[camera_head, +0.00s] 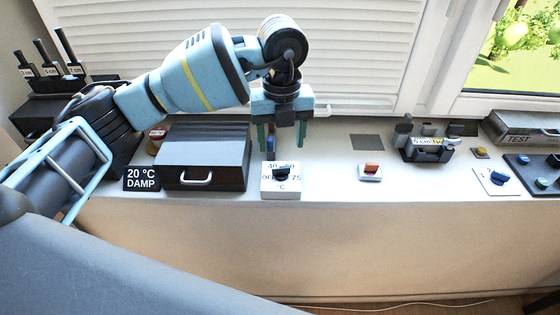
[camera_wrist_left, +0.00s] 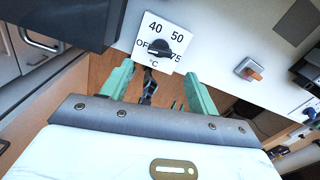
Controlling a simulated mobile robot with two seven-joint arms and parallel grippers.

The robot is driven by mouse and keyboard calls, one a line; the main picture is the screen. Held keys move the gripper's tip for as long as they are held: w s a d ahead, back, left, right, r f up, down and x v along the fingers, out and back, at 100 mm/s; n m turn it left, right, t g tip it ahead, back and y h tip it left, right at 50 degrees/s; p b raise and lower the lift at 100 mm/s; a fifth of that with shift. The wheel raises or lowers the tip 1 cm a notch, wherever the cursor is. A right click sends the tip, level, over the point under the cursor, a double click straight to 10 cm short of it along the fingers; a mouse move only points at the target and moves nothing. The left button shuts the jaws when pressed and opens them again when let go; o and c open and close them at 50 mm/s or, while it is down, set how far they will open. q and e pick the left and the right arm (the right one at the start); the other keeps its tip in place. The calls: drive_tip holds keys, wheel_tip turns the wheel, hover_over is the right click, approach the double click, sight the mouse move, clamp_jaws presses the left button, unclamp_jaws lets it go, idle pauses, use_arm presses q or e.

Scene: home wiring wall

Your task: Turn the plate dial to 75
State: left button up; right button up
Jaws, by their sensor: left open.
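The plate dial is a white box (camera_head: 280,192) at the front of the white sill, with a black knob (camera_head: 281,173) on top. The wrist view also shows the white face (camera_wrist_left: 177,20) with the marks OFF, 40, 50, 75 and °C around the knob (camera_wrist_left: 158,48). The knob's bar lies roughly along the line between OFF and 75; I cannot tell which end is the pointer. My left gripper (camera_head: 282,149) points down above and just behind the dial, its green fingers apart and empty. In the wrist view the gripper (camera_wrist_left: 157,73) does not touch the knob. My right gripper is not in view.
A black box with a handle (camera_head: 203,150) and a "20 °C DAMP" sign (camera_head: 141,179) stand left of the dial. An orange switch (camera_head: 371,169) sits to the right, then a "5 cm" block (camera_head: 427,145) and a blue knob (camera_head: 499,178). Sill space beside the dial is free.

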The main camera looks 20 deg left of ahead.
sight(281, 167)
use_arm(q)
wheel_tip(281, 167, down, 8)
drive_tip(key=shift+r, duration=0.2)
idle(0.3)
drive_tip(key=c, duration=1)
